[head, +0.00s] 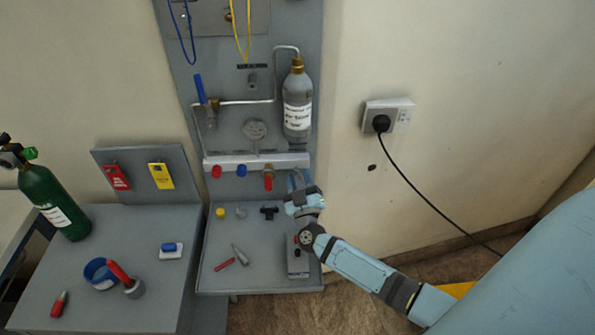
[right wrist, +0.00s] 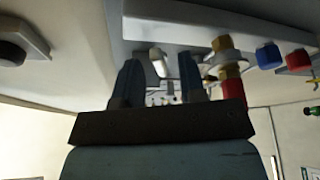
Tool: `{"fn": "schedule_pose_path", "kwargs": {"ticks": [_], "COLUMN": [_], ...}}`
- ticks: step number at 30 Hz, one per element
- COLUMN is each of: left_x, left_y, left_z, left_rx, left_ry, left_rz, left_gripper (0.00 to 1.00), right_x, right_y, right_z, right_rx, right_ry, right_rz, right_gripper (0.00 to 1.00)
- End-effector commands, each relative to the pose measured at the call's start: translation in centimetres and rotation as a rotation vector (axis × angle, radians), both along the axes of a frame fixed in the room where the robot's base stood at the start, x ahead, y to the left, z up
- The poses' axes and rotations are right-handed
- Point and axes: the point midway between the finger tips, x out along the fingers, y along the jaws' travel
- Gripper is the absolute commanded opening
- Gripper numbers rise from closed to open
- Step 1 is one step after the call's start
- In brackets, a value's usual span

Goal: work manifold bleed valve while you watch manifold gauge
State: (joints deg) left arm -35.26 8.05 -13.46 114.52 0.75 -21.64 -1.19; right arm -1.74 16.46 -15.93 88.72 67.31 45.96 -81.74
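The manifold (head: 225,162) is a pale horizontal bar on the grey panel. Below it hang a red knob (head: 216,171), a blue knob (head: 241,171) and a brass fitting with a red part (head: 268,180). The round grey gauge (head: 255,130) sits above the bar; its reading is too small to tell. My right gripper (head: 296,180) is just below the bar's right end. In the right wrist view its fingers (right wrist: 159,72) are apart, with a pale cylindrical stub (right wrist: 158,62) showing between them, clear of both. I cannot tell whether this is the bleed valve. My left gripper is out of view.
A labelled grey cylinder (head: 297,105) stands above the manifold's right end. Small parts lie on the grey shelf (head: 225,280) below. A wall socket (head: 388,115) with a black cable is to the right. A green cylinder (head: 50,200) is at the far left.

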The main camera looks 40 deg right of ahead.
Motion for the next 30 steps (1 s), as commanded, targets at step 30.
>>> {"fn": "schedule_pose_path", "kwargs": {"ticks": [30], "left_x": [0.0], "left_y": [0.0], "left_z": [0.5], "left_rx": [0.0], "left_ry": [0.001], "left_rz": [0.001], "left_gripper": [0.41], "right_x": [1.7], "right_y": [-0.6], "right_z": [0.8], "right_rx": [0.096], "right_ry": [-0.053], "right_rz": [-0.002], "right_gripper": [0.0]}}
